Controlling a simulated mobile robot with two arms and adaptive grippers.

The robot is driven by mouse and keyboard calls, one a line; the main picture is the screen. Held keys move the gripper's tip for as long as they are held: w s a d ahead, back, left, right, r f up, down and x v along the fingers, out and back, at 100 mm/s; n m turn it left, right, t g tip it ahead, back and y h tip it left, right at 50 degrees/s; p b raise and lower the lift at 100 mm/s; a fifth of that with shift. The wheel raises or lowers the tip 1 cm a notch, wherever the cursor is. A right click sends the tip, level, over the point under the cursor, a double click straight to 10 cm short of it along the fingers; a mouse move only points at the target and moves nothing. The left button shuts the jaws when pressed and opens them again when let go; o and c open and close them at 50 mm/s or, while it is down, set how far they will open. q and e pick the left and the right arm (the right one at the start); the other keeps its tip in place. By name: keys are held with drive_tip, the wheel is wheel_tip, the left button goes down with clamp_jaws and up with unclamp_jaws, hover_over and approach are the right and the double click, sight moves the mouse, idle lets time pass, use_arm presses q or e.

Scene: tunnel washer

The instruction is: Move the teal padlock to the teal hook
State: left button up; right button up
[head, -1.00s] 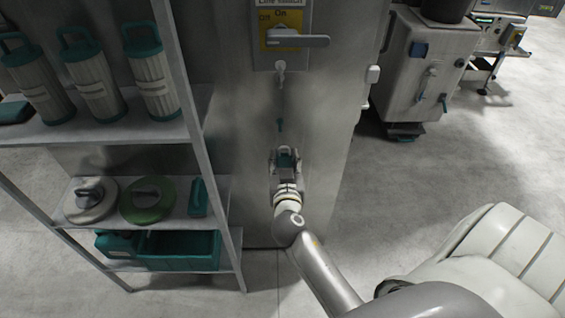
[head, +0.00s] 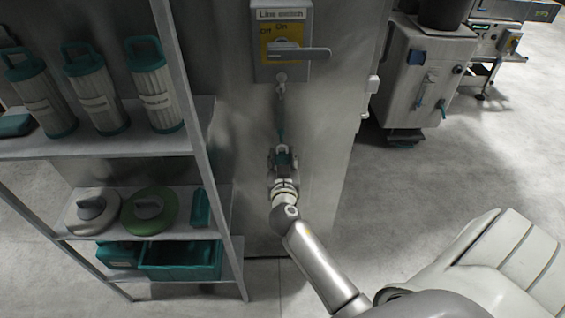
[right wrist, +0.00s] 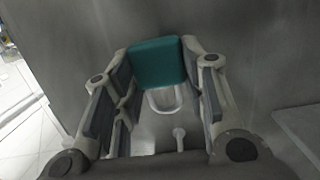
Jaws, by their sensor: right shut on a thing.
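The teal padlock (head: 283,158) is between the fingers of my right gripper (head: 282,160), close to the front of the steel cabinet. In the right wrist view, the teal padlock body (right wrist: 157,63) sits between the fingertips of the right gripper (right wrist: 158,75), with its pale shackle (right wrist: 166,98) toward the bottom of the picture. My left gripper is out of view.
The line switch (head: 283,45) with its grey handle is higher on the cabinet (head: 230,120). A shelf rack (head: 202,130) with teal-capped canisters, discs and a teal bin (head: 180,262) stands close on the left. Open floor (head: 420,190) lies to the right.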

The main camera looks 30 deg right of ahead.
drive_tip(key=shift+r+x, duration=0.15)
drive_tip(key=shift+x, duration=0.55)
drive_tip(key=shift+r+x, duration=0.15)
drive_tip(key=shift+x, duration=1.8)
drive_tip(key=shift+w+d+f+b, duration=0.25)
drive_tip(key=shift+w+f+b, duration=0.35)
drive_tip(key=shift+b, duration=0.45)
drive_tip(key=o, duration=1.1)
drive_tip(key=shift+o, duration=0.2)
